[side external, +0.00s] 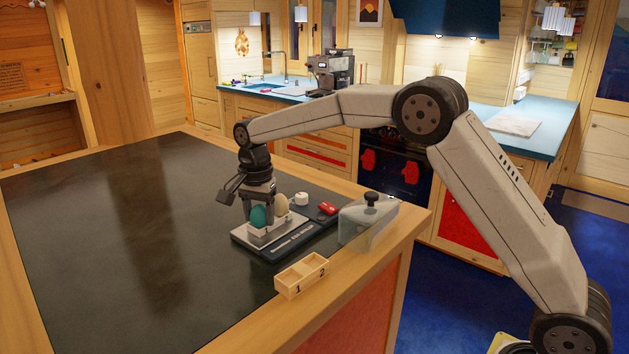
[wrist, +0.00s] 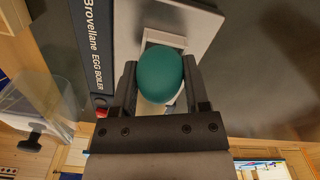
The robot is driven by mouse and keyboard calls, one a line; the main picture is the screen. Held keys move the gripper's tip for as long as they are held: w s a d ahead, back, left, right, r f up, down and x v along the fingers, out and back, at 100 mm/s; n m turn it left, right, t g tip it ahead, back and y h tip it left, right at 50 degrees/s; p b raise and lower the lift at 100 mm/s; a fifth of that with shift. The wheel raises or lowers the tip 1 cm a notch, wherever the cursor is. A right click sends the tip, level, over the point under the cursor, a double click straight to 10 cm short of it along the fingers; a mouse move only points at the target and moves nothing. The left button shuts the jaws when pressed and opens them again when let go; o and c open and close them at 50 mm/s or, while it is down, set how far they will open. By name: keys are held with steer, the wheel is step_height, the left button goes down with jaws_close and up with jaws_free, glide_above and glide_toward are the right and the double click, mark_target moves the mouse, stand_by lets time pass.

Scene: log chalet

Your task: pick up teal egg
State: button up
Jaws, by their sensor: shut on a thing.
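The teal egg (side external: 259,216) sits low at a white holder on the metal top of the egg boiler (side external: 275,247). It also shows in the wrist view (wrist: 160,76), between my two fingers. My gripper (side external: 259,208) points down from above and is shut on the teal egg; it also shows in the wrist view (wrist: 160,90). I cannot tell whether the egg is clear of its holder. A cream egg (side external: 281,204) stands right beside it, behind and to the right in the side view. The boiler's name strip (wrist: 92,50) shows in the wrist view.
A wooden box (side external: 301,276) with compartments marked 1 and 2 stands near the table's front edge. A clear lid (side external: 368,222) with a black knob stands right of the boiler. A white cup (side external: 301,199) and a red item (side external: 328,208) are behind. The dark tabletop (side external: 110,240) at left is clear.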

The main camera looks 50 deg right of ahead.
steer(key=shift+r, duration=0.15)
steer(key=shift+r, duration=0.5)
step_height(320, 180, up, 2)
steer(key=s+r, duration=0.9)
steer(key=s, duration=0.5)
steer(key=shift+d+r, duration=0.35)
steer(key=shift+d, duration=0.05)
steer(key=shift+a, duration=0.1)
